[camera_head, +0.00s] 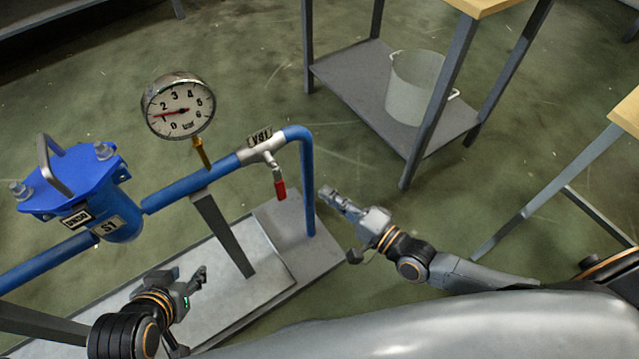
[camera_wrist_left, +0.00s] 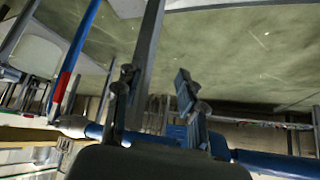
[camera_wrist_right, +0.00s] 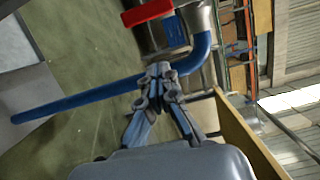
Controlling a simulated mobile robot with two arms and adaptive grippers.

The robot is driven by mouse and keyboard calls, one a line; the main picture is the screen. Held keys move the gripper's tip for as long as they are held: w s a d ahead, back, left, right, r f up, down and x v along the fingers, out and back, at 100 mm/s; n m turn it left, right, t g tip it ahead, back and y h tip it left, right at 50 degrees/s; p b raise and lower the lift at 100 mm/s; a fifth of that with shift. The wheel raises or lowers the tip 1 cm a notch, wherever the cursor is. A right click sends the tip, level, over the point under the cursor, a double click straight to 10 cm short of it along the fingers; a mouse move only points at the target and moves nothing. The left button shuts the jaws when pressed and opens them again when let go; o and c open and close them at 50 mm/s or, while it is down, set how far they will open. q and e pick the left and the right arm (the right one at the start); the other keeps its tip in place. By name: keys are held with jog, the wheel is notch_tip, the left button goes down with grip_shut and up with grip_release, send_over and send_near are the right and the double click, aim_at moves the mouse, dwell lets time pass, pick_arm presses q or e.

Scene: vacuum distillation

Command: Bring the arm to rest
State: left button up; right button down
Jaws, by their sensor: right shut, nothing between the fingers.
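My right gripper (camera_head: 328,195) is in the middle of the head view, just right of the blue pipe's vertical end. Its fingers are closed together and hold nothing; they also show shut in the right wrist view (camera_wrist_right: 159,70). My left gripper (camera_head: 188,274) is low on the left, above the grey base plate and below the pipe. Its fingers stand apart with nothing between them, as the left wrist view (camera_wrist_left: 155,76) shows.
The blue pipe (camera_head: 180,188) carries a blue strainer (camera_head: 110,220), a pressure gauge (camera_head: 178,106) and a valve with a red handle (camera_head: 279,189). A metal post (camera_head: 224,236) supports it. A table with a pot (camera_head: 412,90) on its lower shelf stands behind.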

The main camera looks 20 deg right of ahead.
pick_arm(q)
jog(key=s, duration=0.1)
jog(key=s+g, duration=0.1)
jog(key=s+a+f, duration=0.1)
jog(key=shift+f+g, duration=0.1)
jog(key=shift+g, duration=0.2)
pick_arm(e)
jog(key=v, duration=0.4)
jog(key=shift+s+d, duration=0.25)
jog(key=shift+s, duration=0.1)
